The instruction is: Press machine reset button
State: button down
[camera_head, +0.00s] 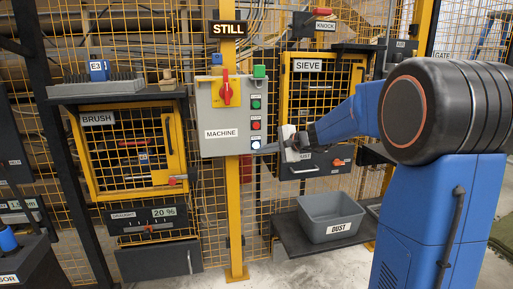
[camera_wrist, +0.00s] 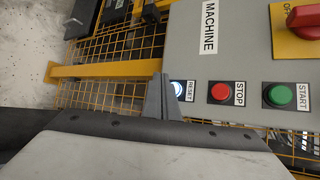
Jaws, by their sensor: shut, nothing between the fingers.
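The grey machine control box (camera_head: 224,118) is mounted on a yellow post. Its reset button (camera_head: 256,144), white and lit, is the lowest in a column under the red stop button (camera_head: 256,125) and green start button (camera_head: 256,104). My gripper (camera_head: 266,149) reaches in from the right, fingers shut and empty, tips beside the reset button. In the wrist view the fingers (camera_wrist: 159,98) stand next to the reset button (camera_wrist: 177,88) and partly cover it. I cannot tell whether the tips touch the button.
A red rotary switch (camera_head: 226,87) sits on the box. The yellow-framed brush door (camera_head: 128,148) is left, the sieve door (camera_head: 320,98) behind my arm. A grey dust bin (camera_head: 330,217) stands on a low shelf below. Yellow mesh lies behind.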

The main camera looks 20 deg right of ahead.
jog(key=shift+w, duration=1.2)
jog(key=shift+w+d, duration=0.1)
jog(key=shift+w, duration=0.05)
dwell(1.1)
jog(key=shift+w, duration=0.3)
jog(key=shift+w, duration=0.4)
dwell(0.8)
jog(key=shift+s, duration=0.85)
jog(key=shift+s+a, duration=0.15)
jog(key=shift+s, duration=1.1)
jog(key=shift+s+a, duration=0.1)
jog(key=shift+s, duration=1.15)
